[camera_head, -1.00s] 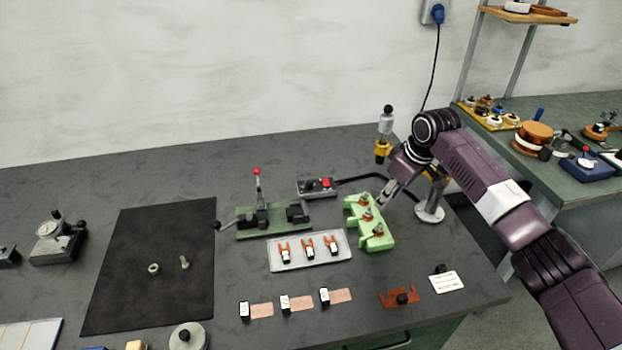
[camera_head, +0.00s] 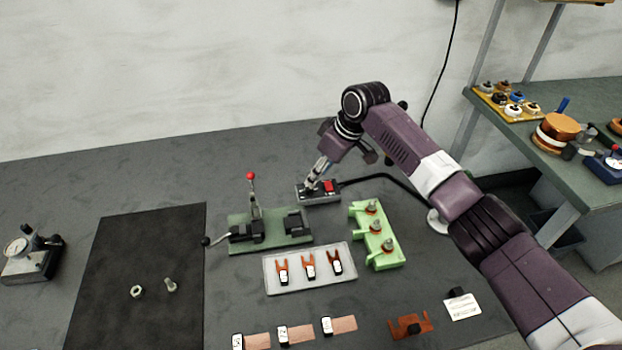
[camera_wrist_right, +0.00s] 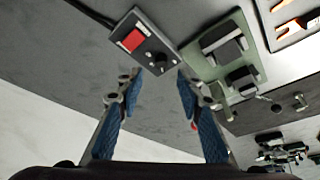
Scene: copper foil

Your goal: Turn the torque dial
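A grey control box (camera_head: 330,197) with a red rocker switch (camera_head: 328,186) lies on the grey bench near the back. In the right wrist view the box (camera_wrist_right: 128,60) shows its red switch (camera_wrist_right: 131,39) and a small black dial (camera_wrist_right: 158,60) at its near end. My right gripper (camera_head: 311,186) is above the box's left end, and hides the dial in the head view. In the right wrist view the gripper (camera_wrist_right: 160,74) is open and empty, with its blue-padded fingertips apart on either side of the dial's end. Contact cannot be told. My left gripper is out of view.
A green fixture (camera_head: 270,240) with a red-knobbed lever stands left of the box. A green holder (camera_head: 387,262) with copper-coloured pieces stands to the right. A pale tray (camera_head: 310,285) with fork-shaped parts lies in front. A black cable (camera_head: 385,178) runs right from the box.

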